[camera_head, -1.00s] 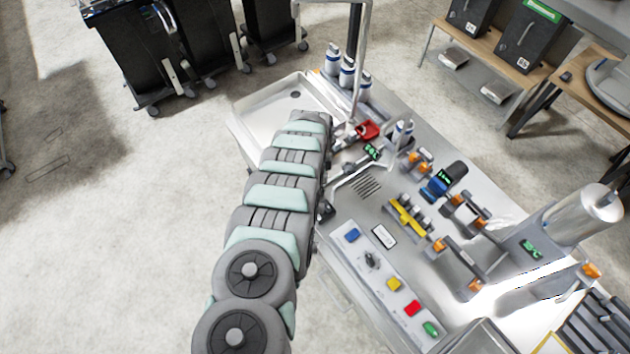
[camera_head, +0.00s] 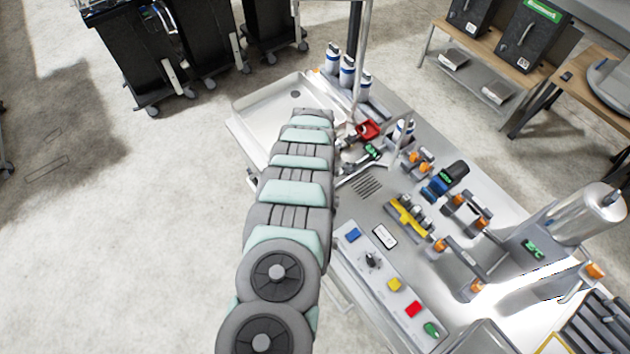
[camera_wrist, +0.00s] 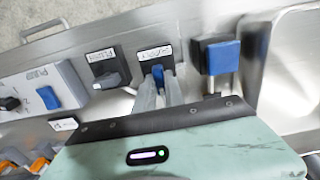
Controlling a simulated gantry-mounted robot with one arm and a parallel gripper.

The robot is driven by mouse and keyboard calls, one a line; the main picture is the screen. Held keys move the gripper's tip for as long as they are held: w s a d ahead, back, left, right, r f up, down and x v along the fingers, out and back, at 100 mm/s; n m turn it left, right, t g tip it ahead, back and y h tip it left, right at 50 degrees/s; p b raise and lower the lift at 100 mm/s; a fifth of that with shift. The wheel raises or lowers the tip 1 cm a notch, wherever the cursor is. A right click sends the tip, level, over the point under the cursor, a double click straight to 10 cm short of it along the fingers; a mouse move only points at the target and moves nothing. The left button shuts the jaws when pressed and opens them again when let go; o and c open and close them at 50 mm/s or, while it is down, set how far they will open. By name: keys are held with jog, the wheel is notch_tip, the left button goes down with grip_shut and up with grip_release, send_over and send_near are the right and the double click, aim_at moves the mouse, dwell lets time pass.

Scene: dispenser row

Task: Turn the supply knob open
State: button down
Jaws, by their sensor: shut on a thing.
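In the wrist view, the supply knob (camera_wrist: 158,73) is on the metal front panel, below a white label (camera_wrist: 154,52) that appears upside down and seems to read SUPPLY. A narrow blue part of the knob shows between my fingers. My gripper (camera_wrist: 160,84) is shut on this knob, with one pale finger on each side. The fingers and wrist body hide much of the knob, so its exact angle is hard to read. In the head view, my arm covers the knob and the gripper.
In the wrist view, a dark grey knob (camera_wrist: 106,72) sits close left of my fingers and a blue-faced block (camera_wrist: 222,57) close right. A blue button (camera_wrist: 48,97) is farther left. In the head view, a steel basin (camera_head: 245,112) lies beyond my arm; a button panel (camera_head: 374,275) is to its right.

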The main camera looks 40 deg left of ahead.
jog(key=c, duration=1.4)
grip_release()
jog(key=shift+c, duration=0.2)
notch_tip(320, 180, up, 11)
jog(key=b, duration=0.2)
jog(key=shift+f, duration=0.15)
